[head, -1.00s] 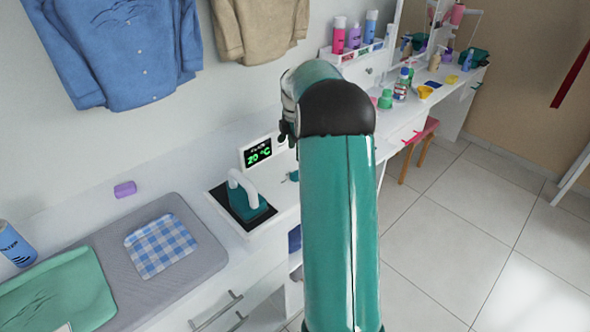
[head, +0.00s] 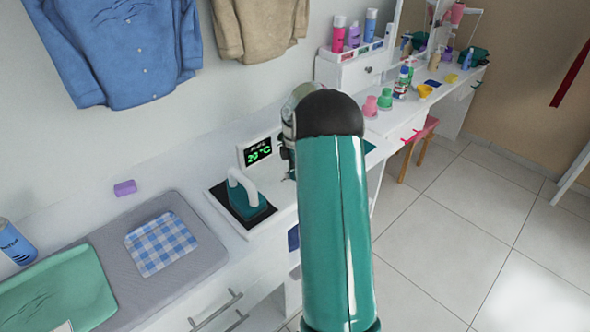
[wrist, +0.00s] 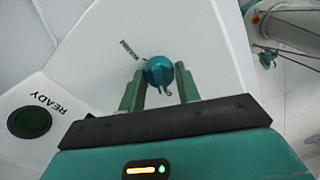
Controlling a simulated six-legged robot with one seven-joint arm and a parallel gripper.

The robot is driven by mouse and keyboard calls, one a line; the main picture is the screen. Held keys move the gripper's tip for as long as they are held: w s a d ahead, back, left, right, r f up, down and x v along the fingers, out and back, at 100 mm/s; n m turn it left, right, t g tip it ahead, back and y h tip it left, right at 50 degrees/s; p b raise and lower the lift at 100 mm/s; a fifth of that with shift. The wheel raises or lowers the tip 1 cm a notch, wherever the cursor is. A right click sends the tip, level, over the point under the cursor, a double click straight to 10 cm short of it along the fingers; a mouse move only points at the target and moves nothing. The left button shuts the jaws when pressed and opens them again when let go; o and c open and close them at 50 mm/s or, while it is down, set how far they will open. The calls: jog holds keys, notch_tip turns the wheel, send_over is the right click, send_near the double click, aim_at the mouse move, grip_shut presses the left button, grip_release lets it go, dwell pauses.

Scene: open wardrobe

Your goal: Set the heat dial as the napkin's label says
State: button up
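The heat dial (wrist: 159,71) is a small teal knob on a white panel, with tiny dark lettering beside it that I cannot read for sure. My gripper (wrist: 160,85) is open, its two green fingers on either side of the dial's near part; I cannot tell whether they touch it. In the head view my own arm hides the dial and most of the gripper. The display (head: 258,152) reads 20 °C in green. The blue-and-white checked napkin (head: 160,244) lies flat on the grey pad (head: 197,222). I can make out no label on it.
A teal iron (head: 246,196) with a white handle stands on a black plate beside the display. A dark round button (wrist: 29,122) marked READY is left of the dial.

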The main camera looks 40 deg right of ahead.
jog(key=c, duration=0.4)
